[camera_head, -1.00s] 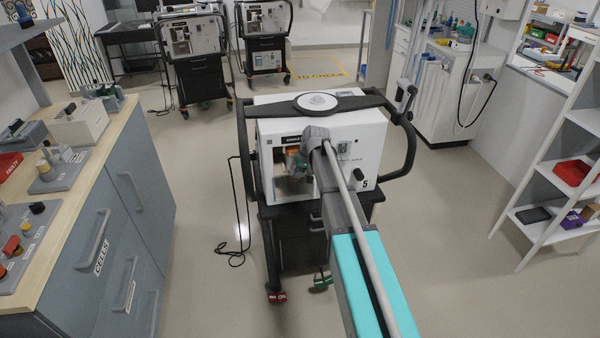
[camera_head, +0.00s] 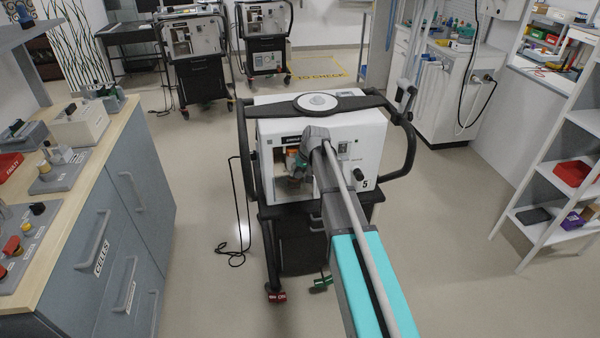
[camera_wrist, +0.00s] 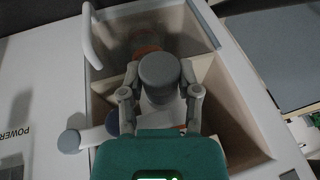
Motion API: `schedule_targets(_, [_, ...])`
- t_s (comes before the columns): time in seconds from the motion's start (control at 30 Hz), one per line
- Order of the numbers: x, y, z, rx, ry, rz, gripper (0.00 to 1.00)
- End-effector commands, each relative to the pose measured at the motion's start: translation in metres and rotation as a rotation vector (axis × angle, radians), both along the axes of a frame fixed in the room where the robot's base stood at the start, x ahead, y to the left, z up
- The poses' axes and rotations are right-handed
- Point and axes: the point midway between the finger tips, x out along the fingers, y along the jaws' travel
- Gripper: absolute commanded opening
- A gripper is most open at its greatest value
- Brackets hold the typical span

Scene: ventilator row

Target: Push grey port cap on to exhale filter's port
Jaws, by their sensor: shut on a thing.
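In the wrist view, my gripper (camera_wrist: 160,98) has its two grey fingers on either side of a grey, round-ended cylinder (camera_wrist: 160,70), which looks like the port cap. It is shut on it. A pale part shows just below the cylinder, between the fingers; I cannot tell whether it belongs to the exhale filter. The filter's port is not clearly visible. In the head view, my gripper (camera_head: 299,170) is at the open front compartment of the white ventilator (camera_head: 365,150), largely hidden by my arm.
The compartment has a pale dividing wall (camera_wrist: 112,82) and a raised handle (camera_wrist: 90,38) along one edge. An orange part (camera_wrist: 145,50) lies behind the cylinder.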

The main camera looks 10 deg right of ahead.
Motion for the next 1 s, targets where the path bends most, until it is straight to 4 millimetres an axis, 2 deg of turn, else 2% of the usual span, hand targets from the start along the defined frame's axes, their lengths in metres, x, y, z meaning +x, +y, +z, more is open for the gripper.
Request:
schedule_targets(0.03, [0.0046,-0.0011,0.0004,-0.002,-0.008,-0.002,0.00])
schedule_targets(0.27, [0.0045,-0.0012,0.0005,-0.002,-0.009,-0.002,0.00])
schedule_targets(0.3, [0.0044,-0.0012,0.0004,-0.002,-0.009,-0.002,0.47])
schedule_targets(0.5, [0.0042,-0.0015,0.0004,-0.002,-0.009,-0.002,0.83])
schedule_targets(1.0, [0.0003,-0.0015,0.0000,-0.004,-0.005,-0.001,0.83])
